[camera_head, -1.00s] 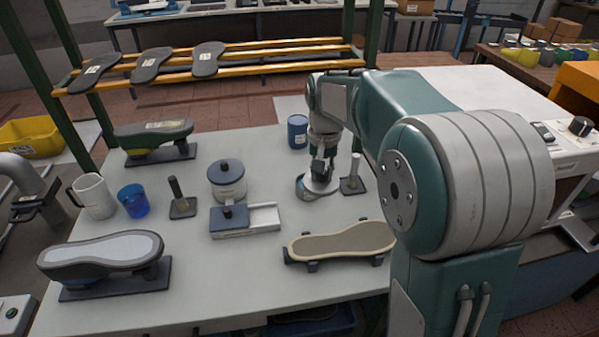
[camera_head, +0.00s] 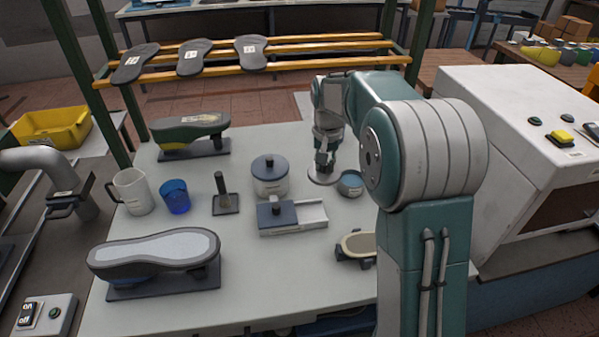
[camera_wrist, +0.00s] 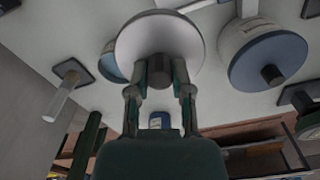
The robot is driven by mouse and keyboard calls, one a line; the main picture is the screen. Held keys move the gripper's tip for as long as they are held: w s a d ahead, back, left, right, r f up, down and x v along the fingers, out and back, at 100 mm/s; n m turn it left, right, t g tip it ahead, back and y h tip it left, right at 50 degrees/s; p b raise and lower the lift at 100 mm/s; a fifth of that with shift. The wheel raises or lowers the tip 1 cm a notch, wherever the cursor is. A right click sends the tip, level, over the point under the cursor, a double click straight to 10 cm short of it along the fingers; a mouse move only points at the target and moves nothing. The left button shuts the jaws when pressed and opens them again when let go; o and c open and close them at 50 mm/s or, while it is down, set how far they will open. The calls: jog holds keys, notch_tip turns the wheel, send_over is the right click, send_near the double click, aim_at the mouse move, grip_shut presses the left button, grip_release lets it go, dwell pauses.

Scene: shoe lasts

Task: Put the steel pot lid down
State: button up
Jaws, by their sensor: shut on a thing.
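The steel pot lid (camera_head: 322,178) is a pale round disc low over the back right of the bench, left of the open steel pot (camera_head: 350,186). In the wrist view the lid (camera_wrist: 150,42) fills the top middle, its dark knob between my fingers. My gripper (camera_head: 322,166) is shut on that knob; its fingers also show in the wrist view (camera_wrist: 159,80). The lid looks about level. I cannot tell if it touches the bench. In the wrist view the open pot (camera_wrist: 108,62) is partly hidden behind the lid.
A pot with a blue lid (camera_head: 270,178) stands left of the held lid, with a box with a sliding tray (camera_head: 300,215) in front. The wrist view shows a post on a base (camera_wrist: 62,98) and a blue can (camera_wrist: 160,119). Bare bench lies behind the blue-lidded pot.

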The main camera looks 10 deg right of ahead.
aim_at(307, 169)
jog(key=w, duration=0.1)
jog(key=w+f, duration=0.1)
jog(key=w+a, duration=0.1)
jog(key=shift+f, duration=0.3)
jog(key=w+f, duration=0.2)
jog(key=w, duration=0.1)
jog(key=w+f, duration=0.3)
jog(key=w+a+f, duration=0.1)
jog(key=w+f, duration=0.1)
jog(key=w, duration=0.1)
jog(key=shift+w+f, duration=0.15)
jog(key=shift+w+d+f, duration=0.2)
jog(key=shift+w+f, duration=0.1)
jog(key=shift+f, duration=0.1)
jog(key=f, duration=0.3)
jog(key=shift+w+d+f, duration=0.1)
jog(key=shift+d, duration=0.25)
jog(key=shift+a, duration=0.4)
jog(key=o, duration=0.8)
jog(key=shift+d, duration=0.2)
